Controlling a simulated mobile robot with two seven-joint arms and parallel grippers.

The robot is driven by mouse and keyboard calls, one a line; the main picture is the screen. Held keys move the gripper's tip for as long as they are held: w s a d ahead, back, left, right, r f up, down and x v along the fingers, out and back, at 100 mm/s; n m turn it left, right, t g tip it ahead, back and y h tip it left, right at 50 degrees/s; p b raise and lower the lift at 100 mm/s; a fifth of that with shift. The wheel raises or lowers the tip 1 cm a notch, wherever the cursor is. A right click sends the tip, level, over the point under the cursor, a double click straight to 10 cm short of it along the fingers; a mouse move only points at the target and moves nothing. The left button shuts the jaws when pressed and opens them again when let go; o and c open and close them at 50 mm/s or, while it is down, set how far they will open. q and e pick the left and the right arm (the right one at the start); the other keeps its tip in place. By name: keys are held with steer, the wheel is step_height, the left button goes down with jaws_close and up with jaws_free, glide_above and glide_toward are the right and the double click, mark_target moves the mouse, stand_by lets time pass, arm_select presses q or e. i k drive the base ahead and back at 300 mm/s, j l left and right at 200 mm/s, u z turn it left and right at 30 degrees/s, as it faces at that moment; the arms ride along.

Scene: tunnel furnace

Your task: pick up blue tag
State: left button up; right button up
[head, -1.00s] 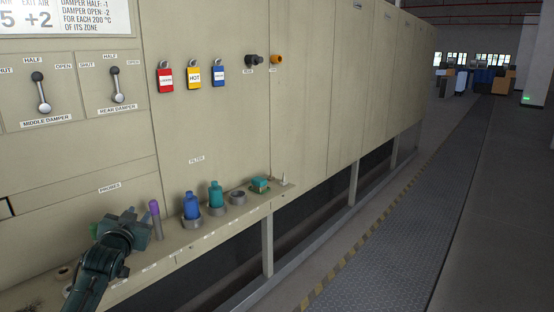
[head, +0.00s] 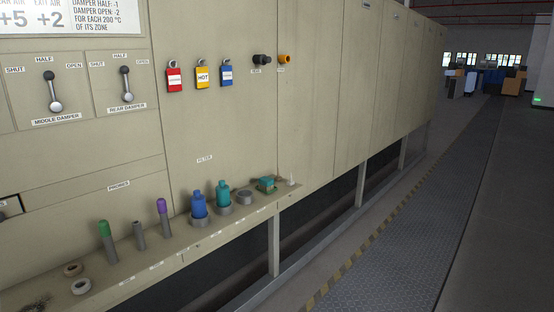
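The blue tag (head: 227,75) hangs by a small shackle on the furnace's beige front panel, in the upper middle of the head view. It is the rightmost in a row of three, with the yellow tag (head: 202,77) reading HOT and the red tag (head: 174,79) to its left. Its own lettering is too small to read. Neither of my grippers shows in the head view, so their state is hidden.
Below the tags a ledge (head: 170,262) holds a green-topped probe (head: 107,240), a purple-topped probe (head: 163,217), a blue bottle (head: 198,204) and a teal bottle (head: 223,193). Black (head: 262,60) and orange (head: 285,59) fittings sit right of the tags. The walkway (head: 410,240) is clear.

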mark_target(226, 70)
steer(key=u, duration=1.6)
steer(key=z, duration=1.25)
steer(key=i+l+u, duration=0.35)
steer(key=l+u, duration=0.15)
